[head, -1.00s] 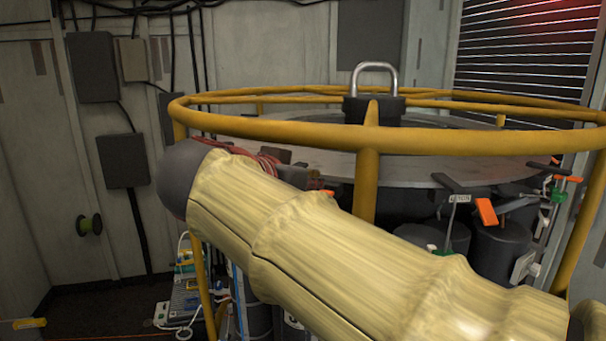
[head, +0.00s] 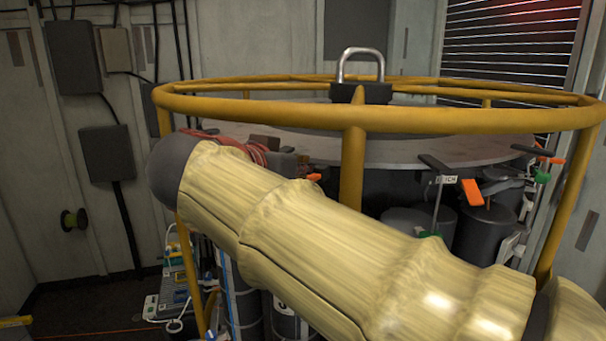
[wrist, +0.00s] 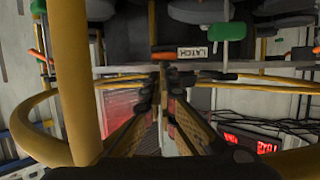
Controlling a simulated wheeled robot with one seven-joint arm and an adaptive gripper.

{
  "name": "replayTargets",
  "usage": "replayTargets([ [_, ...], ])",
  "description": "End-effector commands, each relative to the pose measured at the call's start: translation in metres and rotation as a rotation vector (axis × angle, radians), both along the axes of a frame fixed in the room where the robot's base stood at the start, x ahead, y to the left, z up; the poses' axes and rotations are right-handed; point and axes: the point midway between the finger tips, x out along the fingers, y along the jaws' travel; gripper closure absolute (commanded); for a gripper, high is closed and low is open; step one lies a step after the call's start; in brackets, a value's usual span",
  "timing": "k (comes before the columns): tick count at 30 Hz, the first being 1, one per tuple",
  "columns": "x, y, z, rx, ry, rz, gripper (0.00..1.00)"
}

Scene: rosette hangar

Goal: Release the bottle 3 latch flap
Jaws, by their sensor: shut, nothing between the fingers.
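In the wrist view, an orange flap (wrist: 163,55) with a white LATCH label (wrist: 193,52) lies just beyond the tips of my gripper (wrist: 172,73). The fingers are shut with nothing held; whether they touch the flap, I cannot tell. In the head view, my arm hides the gripper. There, an orange flap (head: 472,192) and a LATCH label (head: 445,180) show under the round plate's right side, above dark bottles (head: 484,232). A smaller orange piece (head: 314,177) shows just above my arm. Which flap belongs to bottle 3 is not readable.
A yellow ring rail (head: 420,121) with posts circles the grey round plate (head: 400,152). In the wrist view, a thick yellow post (wrist: 75,80) stands close on the left, and a green handle (wrist: 227,31) is near the label. Equipment (head: 172,300) stands low at left.

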Motion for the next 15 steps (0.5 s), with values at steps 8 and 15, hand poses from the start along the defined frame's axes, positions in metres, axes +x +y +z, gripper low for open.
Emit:
replayTargets([
  [8,-0.0009,0.0005,-0.0017,-0.011,-0.022,0.001,1.00],
  [15,-0.0017,0.0010,-0.0040,-0.021,-0.041,0.001,1.00],
])
